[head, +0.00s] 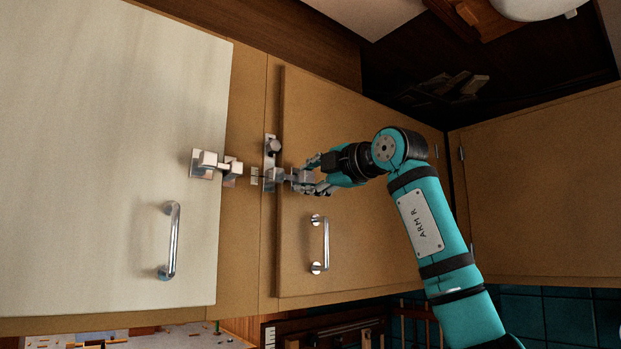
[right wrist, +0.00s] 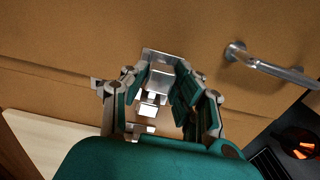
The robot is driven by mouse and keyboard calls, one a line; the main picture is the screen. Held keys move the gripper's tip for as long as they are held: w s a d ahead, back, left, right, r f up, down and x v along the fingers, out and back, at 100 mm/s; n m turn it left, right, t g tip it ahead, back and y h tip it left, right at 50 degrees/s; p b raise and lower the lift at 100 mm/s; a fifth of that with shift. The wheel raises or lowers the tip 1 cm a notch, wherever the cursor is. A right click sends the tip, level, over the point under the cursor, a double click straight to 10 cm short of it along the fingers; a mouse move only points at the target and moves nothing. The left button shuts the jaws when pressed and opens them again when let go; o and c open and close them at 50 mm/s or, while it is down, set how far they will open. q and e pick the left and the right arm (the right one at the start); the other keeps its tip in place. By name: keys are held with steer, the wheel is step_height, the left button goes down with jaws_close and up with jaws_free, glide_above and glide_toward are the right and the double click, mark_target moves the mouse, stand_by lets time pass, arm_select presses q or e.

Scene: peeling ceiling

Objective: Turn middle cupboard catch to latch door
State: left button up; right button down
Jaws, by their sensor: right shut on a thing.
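The middle cupboard door (head: 370,133) is tan and looks flush with its frame. A metal catch (head: 274,175) sits at its left edge, and its block lies at the fingertips of my right gripper (head: 311,177). In the right wrist view the gripper (right wrist: 167,88) has its fingers on both sides of the shiny catch block (right wrist: 160,76) and is shut on it. The fingers partly hide the catch, so I cannot tell whether its bar is engaged. A metal plate with a round knob (head: 273,147) stands just above the bar. My left gripper is out of view.
A bar handle (head: 325,244) is below the gripper on the middle door. A pale door (head: 100,130) at left carries another catch (head: 206,163) and handle (head: 172,240). Another cupboard door (head: 540,190) stands at right. Small items and tiles lie below the cupboards.

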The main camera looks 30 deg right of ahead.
steer(key=c, duration=1)
jaws_free()
steer(key=shift+c, duration=0.2)
steer(key=s+d, duration=0.1)
steer(key=s, duration=1.1)
steer(key=shift+f, duration=0.1)
